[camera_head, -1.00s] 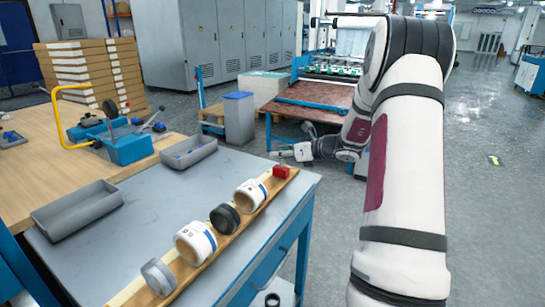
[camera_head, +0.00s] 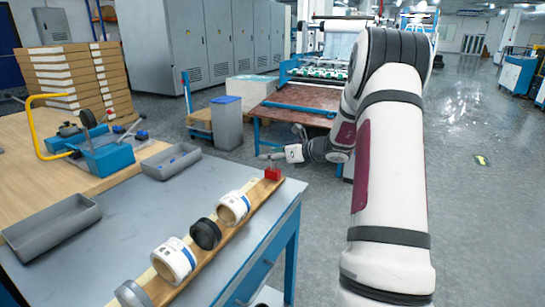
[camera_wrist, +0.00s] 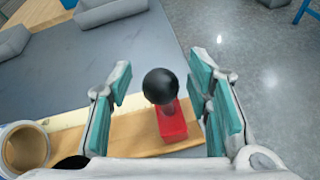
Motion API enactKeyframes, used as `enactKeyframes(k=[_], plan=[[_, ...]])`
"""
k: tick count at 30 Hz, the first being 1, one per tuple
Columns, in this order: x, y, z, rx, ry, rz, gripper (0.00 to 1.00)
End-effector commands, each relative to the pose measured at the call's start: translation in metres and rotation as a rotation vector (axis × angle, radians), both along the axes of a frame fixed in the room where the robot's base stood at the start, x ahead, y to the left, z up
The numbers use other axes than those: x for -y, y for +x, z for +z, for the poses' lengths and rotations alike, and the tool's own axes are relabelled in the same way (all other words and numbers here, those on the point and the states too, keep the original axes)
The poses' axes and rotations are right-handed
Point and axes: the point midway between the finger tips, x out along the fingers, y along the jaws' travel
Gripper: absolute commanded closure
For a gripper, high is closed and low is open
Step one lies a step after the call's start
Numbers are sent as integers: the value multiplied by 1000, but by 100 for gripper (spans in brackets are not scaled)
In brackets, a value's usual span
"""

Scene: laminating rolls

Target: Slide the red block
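The red block (camera_head: 273,174) sits at the far right end of a wooden rail (camera_head: 215,243) on the grey table. In the wrist view the red block (camera_wrist: 172,124) carries a black ball knob (camera_wrist: 160,86) on top. My gripper (camera_wrist: 160,92) is open, with its teal finger pads to the left and right of the knob and block, apart from both. In the head view my gripper (camera_head: 275,156) is above and beyond the block's end of the table, partly hidden by its own links.
Several rolls stand in a row on the rail, including a white roll (camera_head: 233,207), a black ring (camera_head: 206,233) and another white roll (camera_head: 174,260). Grey trays (camera_head: 52,225) lie to the left. The floor (camera_head: 480,220) right of the table is clear.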

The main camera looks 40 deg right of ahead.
Motion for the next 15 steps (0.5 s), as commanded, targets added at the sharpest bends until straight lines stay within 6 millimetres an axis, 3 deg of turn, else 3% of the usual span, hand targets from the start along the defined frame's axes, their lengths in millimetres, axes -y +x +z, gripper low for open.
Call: enactKeyframes(k=[8, 15], plan=[[3, -9, 3, -1, -1, -2, 54], [13, -48, 20, 0, -2, -4, 54]])
